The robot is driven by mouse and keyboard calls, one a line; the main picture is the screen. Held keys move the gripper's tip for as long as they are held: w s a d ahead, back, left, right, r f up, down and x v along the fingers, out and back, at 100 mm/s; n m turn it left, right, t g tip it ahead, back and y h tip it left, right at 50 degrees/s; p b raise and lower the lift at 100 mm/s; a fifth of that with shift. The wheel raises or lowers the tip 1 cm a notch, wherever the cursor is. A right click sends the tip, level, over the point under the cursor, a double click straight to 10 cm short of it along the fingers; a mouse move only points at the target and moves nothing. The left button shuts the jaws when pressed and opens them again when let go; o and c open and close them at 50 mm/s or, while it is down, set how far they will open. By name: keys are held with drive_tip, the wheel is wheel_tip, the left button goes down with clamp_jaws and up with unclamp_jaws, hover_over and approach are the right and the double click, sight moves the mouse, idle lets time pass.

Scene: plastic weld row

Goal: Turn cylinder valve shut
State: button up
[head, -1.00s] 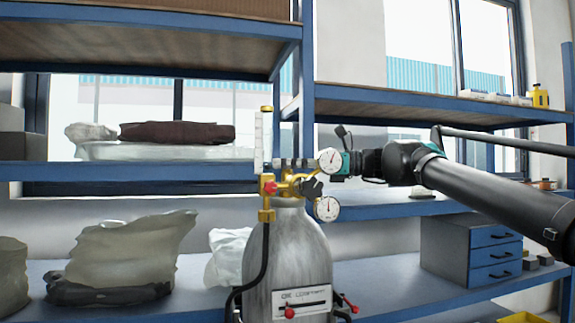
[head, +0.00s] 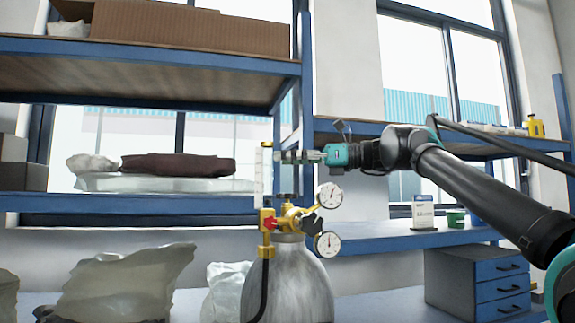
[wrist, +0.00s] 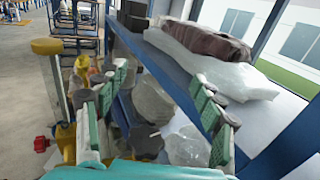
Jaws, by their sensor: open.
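The grey gas cylinder (head: 290,285) stands upright in front of the shelves in the head view, its lower part cut off by the frame. On top is a brass valve and regulator assembly (head: 288,219) with two round gauges, a red knob (head: 268,220), a black knob (head: 311,225) and a dark cap-like knob (head: 288,196). A clear upright tube (head: 264,178) rises at its left. My gripper (head: 284,156) is open, level and empty, above the brass assembly and close to the tube. In the wrist view my gripper (wrist: 160,92) has its fingers spread, with the tube's yellow top (wrist: 48,46) at left.
Blue shelving (head: 110,203) holds folded cloth (head: 178,165) and plastic bags (head: 125,285) behind the cylinder. A black hose (head: 264,285) hangs down the cylinder's left side.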

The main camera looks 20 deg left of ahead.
sight(287, 196)
drive_tip(key=n, duration=0.2)
drive_tip(key=w+d+n, duration=0.1)
drive_tip(key=shift+f+n+g, duration=0.3)
drive_tip(key=shift+f, duration=0.05)
drive_tip(key=w+d+f+m+g+h, duration=0.1)
drive_tip(key=w+d+f+m+g, duration=0.3)
drive_tip(key=m, duration=0.8)
drive_tip(key=w+d+f+m, duration=0.15)
drive_tip(key=d+m, duration=0.35)
drive_tip(key=m, duration=0.6)
drive_tip(key=w+d+f+m+g+h, duration=0.1)
drive_tip(key=d+f+m+g, duration=0.3)
drive_tip(key=m, duration=0.8)
drive_tip(key=shift+t, duration=0.8)
drive_tip(key=x, duration=1)
drive_tip(key=r+x, duration=0.1)
drive_tip(key=x, duration=0.5)
drive_tip(key=shift+s, duration=0.15)
drive_tip(key=c, duration=1.2)
drive_tip(key=shift+t, duration=0.3)
